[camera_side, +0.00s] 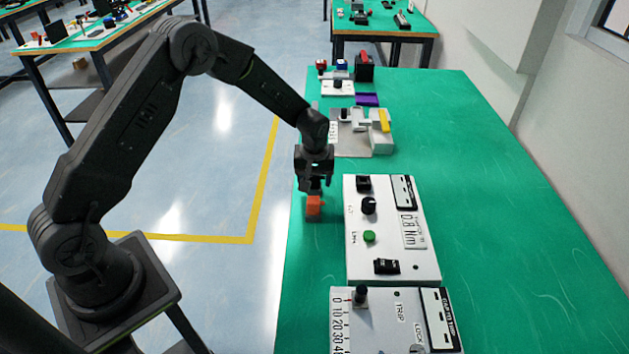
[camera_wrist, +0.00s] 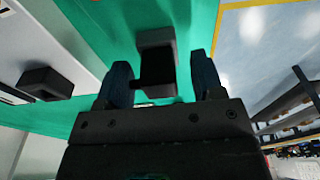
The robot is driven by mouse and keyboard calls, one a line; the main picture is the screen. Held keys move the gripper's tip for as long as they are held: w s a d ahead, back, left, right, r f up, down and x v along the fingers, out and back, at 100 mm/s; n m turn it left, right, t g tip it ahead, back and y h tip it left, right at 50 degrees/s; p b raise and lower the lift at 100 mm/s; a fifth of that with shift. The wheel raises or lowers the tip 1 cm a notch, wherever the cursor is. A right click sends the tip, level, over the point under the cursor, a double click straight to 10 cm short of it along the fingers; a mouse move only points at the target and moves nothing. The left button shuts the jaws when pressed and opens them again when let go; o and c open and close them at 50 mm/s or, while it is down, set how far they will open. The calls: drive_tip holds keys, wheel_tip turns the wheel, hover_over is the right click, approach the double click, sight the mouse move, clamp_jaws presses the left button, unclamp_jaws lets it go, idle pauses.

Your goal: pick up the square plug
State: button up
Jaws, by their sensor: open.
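My gripper (camera_side: 315,187) points down over the near-left edge of the green table. An orange block (camera_side: 314,206), likely the square plug, is directly below the fingertips on the table. In the wrist view my gripper (camera_wrist: 160,65) is open, with a finger on each side of a dark grey, square-edged block (camera_wrist: 156,41). Gaps of green show between the block and the fingers. It looks grey there, not orange, so I cannot be sure that both views show the same block.
A white control panel (camera_side: 384,247) with a green button and black knobs stands just right of my gripper. Another panel (camera_side: 380,325) lies nearer the camera. A grey fixture (camera_side: 351,146) with a yellow part is behind. The right side of the green table (camera_side: 495,230) is clear.

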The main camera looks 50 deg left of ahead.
drive_tip(key=shift+f, duration=0.1)
drive_tip(key=c, duration=1)
